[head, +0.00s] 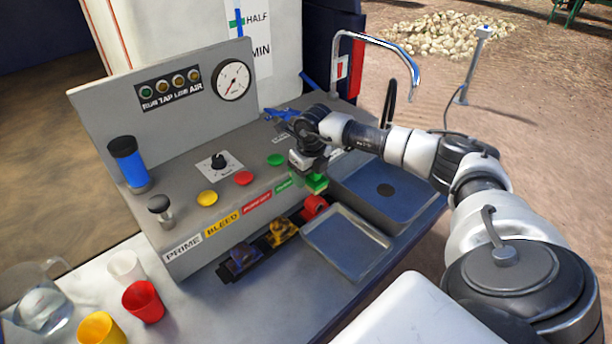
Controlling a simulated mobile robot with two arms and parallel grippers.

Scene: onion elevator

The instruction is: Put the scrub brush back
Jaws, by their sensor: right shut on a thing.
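My right gripper (308,168) reaches in from the right and is shut on a small green block-like thing, which I take to be the scrub brush (316,184). The brush is at the front edge of the grey control panel (190,222), just above a red item (314,206) and near the left end of the sink. The gripper and wrist hide much of the brush's top. I cannot tell whether the brush touches the panel. My left gripper is not in view.
A blue-grey basin (386,190) and a shallow metal tray (340,246) lie right of the panel. A dark rack holds yellow (282,232) and dark blue (244,256) items. Red (143,302), yellow (100,329) and white (124,266) cups and a clear jug (44,306) stand front left.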

